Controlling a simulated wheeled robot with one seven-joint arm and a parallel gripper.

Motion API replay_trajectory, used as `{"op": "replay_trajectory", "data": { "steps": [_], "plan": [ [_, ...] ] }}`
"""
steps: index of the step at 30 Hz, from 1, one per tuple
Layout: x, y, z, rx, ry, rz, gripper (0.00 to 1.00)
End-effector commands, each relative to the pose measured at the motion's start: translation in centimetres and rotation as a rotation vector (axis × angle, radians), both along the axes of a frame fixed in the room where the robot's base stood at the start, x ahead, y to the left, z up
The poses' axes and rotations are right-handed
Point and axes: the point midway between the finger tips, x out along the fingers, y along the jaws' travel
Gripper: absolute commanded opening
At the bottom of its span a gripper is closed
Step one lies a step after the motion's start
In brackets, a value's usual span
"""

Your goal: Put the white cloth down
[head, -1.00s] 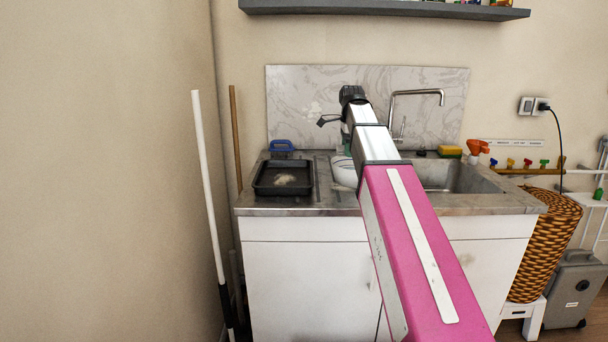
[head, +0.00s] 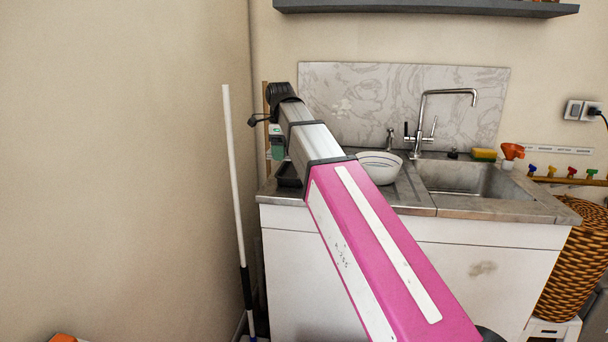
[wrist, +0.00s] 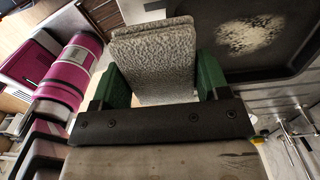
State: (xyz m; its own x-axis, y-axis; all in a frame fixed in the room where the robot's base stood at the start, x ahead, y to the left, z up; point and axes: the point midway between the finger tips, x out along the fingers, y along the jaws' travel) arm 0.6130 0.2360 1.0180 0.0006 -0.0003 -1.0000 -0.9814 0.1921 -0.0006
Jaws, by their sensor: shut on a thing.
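The white cloth (wrist: 155,55) is a folded, rough-textured, greyish-white piece in the wrist view. My gripper (wrist: 160,80) has green fingers on either side of the cloth and is shut on it. In the head view my gripper (head: 278,142) is at the left end of the counter, near the black tray (head: 287,174). The cloth is not clearly visible in the head view. The wrist view shows the black tray (wrist: 285,60) beyond the cloth, with a pale speckled patch (wrist: 250,34) on its floor. I cannot tell the cloth's height above the counter.
A white bowl (head: 378,168) stands right of my arm on the counter (head: 405,203). The sink (head: 465,180), tap (head: 420,125), yellow sponge (head: 484,154) and orange-topped bottle (head: 511,152) are farther right. A white pole (head: 232,175) leans by the left wall. A shelf (head: 430,8) hangs above.

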Motion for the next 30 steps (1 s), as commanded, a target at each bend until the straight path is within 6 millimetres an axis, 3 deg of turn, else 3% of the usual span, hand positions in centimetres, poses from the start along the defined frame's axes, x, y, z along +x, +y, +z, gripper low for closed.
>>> {"op": "replay_trajectory", "data": {
  "steps": [16,25,30],
  "plan": [
    [6.7,-7.4,-5.9,0.0,0.0,-0.002,0.45],
    [7.3,-8.2,-7.3,0.0,0.001,0.002,0.45],
    [7.2,-8.2,-9.6,-0.001,0.002,0.001,0.45]
  ]
}}
